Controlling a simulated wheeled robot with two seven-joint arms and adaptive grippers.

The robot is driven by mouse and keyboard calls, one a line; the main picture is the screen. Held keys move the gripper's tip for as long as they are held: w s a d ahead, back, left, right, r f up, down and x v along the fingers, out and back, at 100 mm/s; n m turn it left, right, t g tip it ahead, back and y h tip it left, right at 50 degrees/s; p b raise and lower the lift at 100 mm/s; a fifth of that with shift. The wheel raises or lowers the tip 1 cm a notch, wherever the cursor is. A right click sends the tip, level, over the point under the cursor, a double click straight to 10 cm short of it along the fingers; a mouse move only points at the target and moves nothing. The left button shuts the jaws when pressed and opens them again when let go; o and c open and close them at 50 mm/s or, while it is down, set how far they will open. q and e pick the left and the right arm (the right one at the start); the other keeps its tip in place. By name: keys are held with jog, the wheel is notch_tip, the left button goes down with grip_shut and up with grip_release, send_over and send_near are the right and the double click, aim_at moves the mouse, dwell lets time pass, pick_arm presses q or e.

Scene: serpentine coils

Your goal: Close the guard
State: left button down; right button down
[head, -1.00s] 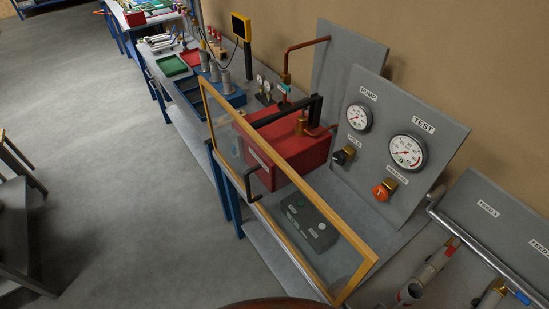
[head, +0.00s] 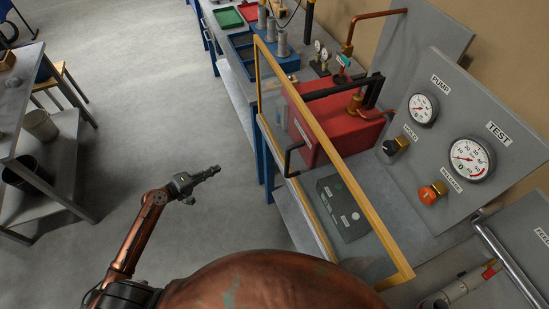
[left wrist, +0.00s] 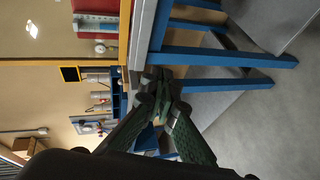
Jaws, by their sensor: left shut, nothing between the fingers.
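The guard is a clear panel in a yellow frame (head: 345,168) with a black handle (head: 291,158). In the head view it stands along the front of the bench, before the red pump tank (head: 318,128) and the grey control box (head: 343,208). I cannot tell its exact angle. My left gripper (head: 216,171) is over the floor, left of the guard and its handle, apart from both. It is shut and empty. Its closed fingers also show in the left wrist view (left wrist: 160,78), with the bench behind them. My right gripper is not in view.
A grey panel with a pump gauge (head: 422,108), a test gauge (head: 469,159) and an orange knob (head: 432,193) stands behind the guard. The bench has blue legs (head: 268,160). Another table (head: 25,105) stands at left. The floor (head: 160,80) between is clear.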

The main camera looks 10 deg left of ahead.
pick_arm(q)
jog(key=s+d+r+m+g+h, duration=0.1)
jog(key=s+d+r+m+h, duration=0.2)
jog(key=d+r, duration=0.6)
jog(key=s+d+r+g+h, duration=0.25)
jog(key=d+r+h, duration=0.2)
jog(key=r, duration=0.85)
jog(key=w+d+p, duration=0.1)
jog(key=d+p, duration=0.3)
jog(key=d, duration=0.8)
jog(key=shift+w+d+p, duration=0.15)
jog(key=shift+d+p, duration=0.1)
jog(key=shift+p, duration=0.05)
jog(key=shift+t, duration=0.25)
